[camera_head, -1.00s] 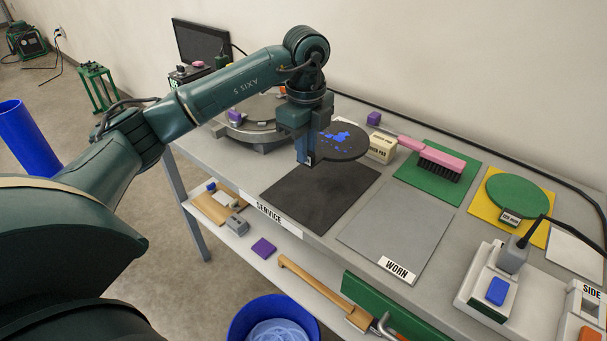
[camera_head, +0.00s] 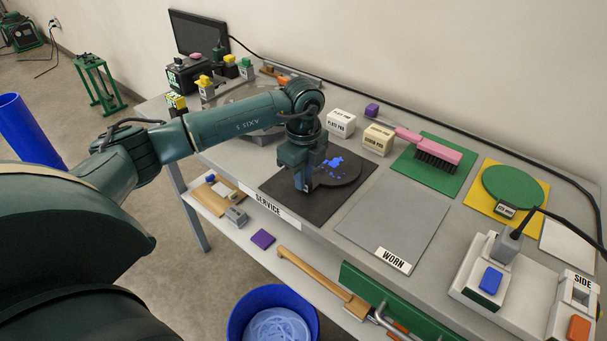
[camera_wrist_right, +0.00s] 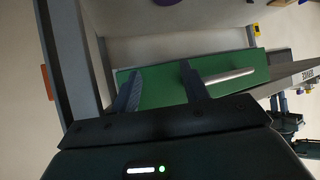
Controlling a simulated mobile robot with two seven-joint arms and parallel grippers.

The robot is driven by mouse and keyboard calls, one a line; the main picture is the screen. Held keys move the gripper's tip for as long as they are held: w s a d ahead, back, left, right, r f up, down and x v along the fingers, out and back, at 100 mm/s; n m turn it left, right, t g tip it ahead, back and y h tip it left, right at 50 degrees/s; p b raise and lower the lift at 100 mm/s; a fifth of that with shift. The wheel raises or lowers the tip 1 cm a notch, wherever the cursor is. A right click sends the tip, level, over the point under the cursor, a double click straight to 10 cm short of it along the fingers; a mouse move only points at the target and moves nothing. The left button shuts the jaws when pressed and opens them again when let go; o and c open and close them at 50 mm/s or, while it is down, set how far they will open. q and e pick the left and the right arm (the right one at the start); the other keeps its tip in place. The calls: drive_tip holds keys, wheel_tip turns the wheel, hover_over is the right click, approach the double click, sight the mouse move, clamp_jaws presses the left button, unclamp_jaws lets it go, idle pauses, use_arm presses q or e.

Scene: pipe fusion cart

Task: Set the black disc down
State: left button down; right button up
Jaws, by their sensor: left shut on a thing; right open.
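The black disc (camera_head: 345,172), with blue patches on its top, lies flat at or just above the black SERVICE mat (camera_head: 290,208). I cannot tell whether it touches the mat. My left gripper (camera_head: 305,186) points down and is shut on the disc's left edge. The grey WORN mat (camera_head: 395,220) to the right is bare. My right gripper (camera_wrist_right: 162,90) is open and empty in the right wrist view, in front of a green panel with a metal handle (camera_wrist_right: 232,76).
Two pad boxes (camera_head: 341,123) stand behind the SERVICE mat. A pink brush (camera_head: 436,150) lies on a green mat. A green disc (camera_head: 515,187) lies on a yellow mat. A white switch unit (camera_head: 482,275) stands at the front right. A blue bin (camera_head: 240,318) stands below.

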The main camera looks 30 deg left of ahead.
use_arm(q)
drive_tip(key=shift+f, duration=0.15)
drive_tip(key=c, duration=1.8)
unclamp_jaws()
drive_tip(key=o, duration=0.4)
drive_tip(key=shift+c, duration=0.2)
use_arm(e)
drive_tip(key=shift+w+r, duration=0.15)
drive_tip(key=shift+r, duration=0.15)
use_arm(q)
wheel_tip(320, 180, up, 12)
drive_tip(key=b, duration=0.1)
drive_tip(key=shift+r, duration=0.2)
use_arm(e)
drive_tip(key=shift+a+f, duration=0.3)
drive_tip(key=shift+a, duration=0.05)
drive_tip(key=shift+r, duration=0.1)
